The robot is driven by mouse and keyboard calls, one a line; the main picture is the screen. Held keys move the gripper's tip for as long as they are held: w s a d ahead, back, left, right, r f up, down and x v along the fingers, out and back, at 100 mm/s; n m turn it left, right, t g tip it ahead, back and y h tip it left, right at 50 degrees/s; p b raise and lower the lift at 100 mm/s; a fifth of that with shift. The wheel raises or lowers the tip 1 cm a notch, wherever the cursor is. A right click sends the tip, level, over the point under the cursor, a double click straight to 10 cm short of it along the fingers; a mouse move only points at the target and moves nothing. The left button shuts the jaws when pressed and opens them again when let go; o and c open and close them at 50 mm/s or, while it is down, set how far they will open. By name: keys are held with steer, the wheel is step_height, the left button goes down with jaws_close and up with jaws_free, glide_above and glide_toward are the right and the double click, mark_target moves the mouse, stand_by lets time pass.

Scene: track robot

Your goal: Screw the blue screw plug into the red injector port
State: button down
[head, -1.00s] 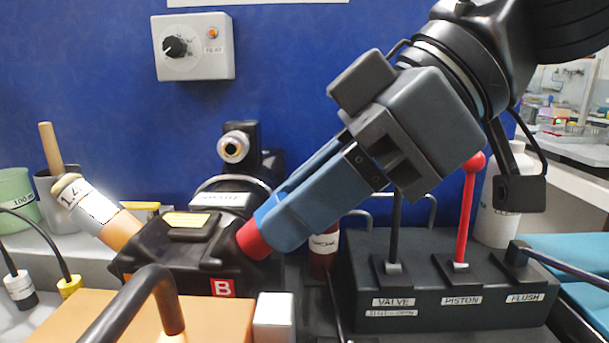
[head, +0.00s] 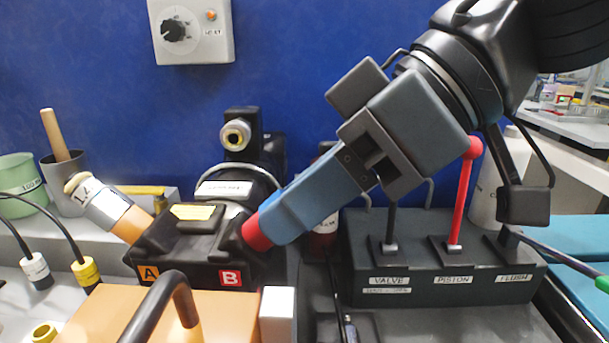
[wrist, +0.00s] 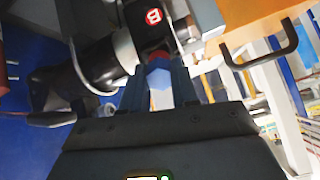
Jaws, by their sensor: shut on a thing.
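The red injector port (head: 256,236) is a short red collar on the black block's upper right, beside the "B" label. It also shows in the wrist view (wrist: 158,62), small and dark. My gripper (head: 272,222) reaches down to it from the upper right, its blue-grey fingers tilted along the port's line. In the wrist view the fingers are shut on the blue screw plug (wrist: 160,86), a light blue body between them. The plug lines up with the red port, and its far end is at the port.
The black block (head: 190,262) also has an "A" label and an orange tube with a white-labelled cap (head: 92,200). A control box with levers (head: 440,275) stands right, its red-knobbed lever (head: 462,195) close behind my wrist. A dark curved handle (head: 160,295) rises in front.

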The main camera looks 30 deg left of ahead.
steer(key=shift+s+r+m+h+p, duration=0.1)
steer(key=shift+m+h+p, duration=0.05)
steer(key=shift+m+p, duration=1.65)
steer(key=shift+s+r+m+h+p, duration=0.1)
steer(key=shift+m+h+p, duration=0.05)
steer(key=shift+m+p, duration=1.6)
steer(key=c, duration=1.2)
jaws_free()
steer(key=shift+f, duration=0.2)
steer(key=shift+o, duration=0.6)
steer(key=shift+w+a, duration=0.1)
steer(key=o, duration=0.4)
steer(key=shift+c, duration=0.2)
